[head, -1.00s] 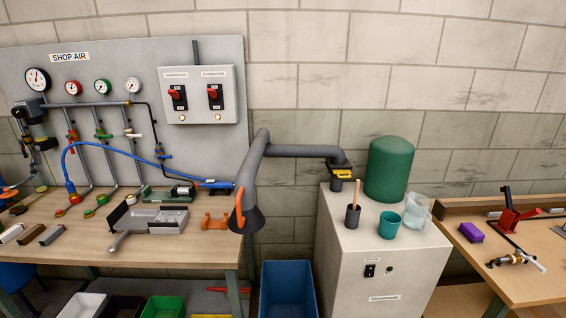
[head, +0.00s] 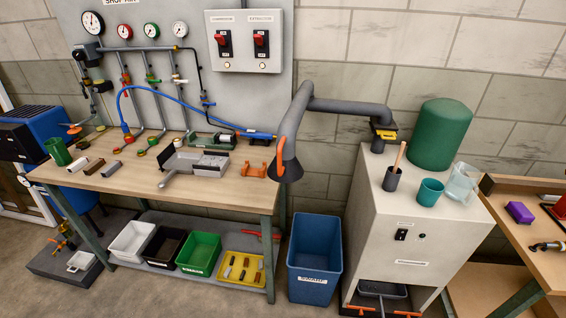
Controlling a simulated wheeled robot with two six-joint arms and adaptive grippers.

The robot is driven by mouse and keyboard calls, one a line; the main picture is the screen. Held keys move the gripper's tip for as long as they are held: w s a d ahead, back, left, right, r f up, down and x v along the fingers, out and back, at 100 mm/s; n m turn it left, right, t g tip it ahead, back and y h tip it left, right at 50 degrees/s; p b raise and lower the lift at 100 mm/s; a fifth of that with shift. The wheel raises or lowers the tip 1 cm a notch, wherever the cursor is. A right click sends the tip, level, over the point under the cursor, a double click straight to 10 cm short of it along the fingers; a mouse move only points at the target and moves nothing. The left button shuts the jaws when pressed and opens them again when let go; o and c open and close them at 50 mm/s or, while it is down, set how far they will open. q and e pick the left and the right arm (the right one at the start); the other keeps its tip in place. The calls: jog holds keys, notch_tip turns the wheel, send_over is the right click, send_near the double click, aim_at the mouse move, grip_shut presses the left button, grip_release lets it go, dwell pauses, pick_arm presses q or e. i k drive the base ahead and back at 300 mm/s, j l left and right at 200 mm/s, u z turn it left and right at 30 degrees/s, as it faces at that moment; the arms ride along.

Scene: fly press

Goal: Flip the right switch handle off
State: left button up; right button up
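A light grey switch box (head: 249,60) is on the grey wall panel at the top of the head view. It bears two black switch plates with red handles. The right switch handle (head: 260,40), under a label that seems to read EXTRACTION, sits at the upper part of its plate. The left switch handle (head: 222,40) looks to be in the same raised position. Small markings show on the plates, too small to read surely. Neither of my grippers is in view.
The workbench (head: 125,178) below the panel holds a grey metal tray and small parts. A blue bin (head: 314,257) and a pale cabinet (head: 425,200) stand to the right. Floor is clear in front.

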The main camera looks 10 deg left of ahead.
aim_at(257, 38)
jog(key=z, duration=0.4)
jog(key=j+z, duration=0.35)
jog(key=j, duration=0.2)
jog(key=k+j+z, duration=0.1)
jog(key=j+z, duration=0.3)
jog(key=k+j+z, duration=0.15)
jog(key=j+z, duration=0.2)
jog(key=j, duration=0.25)
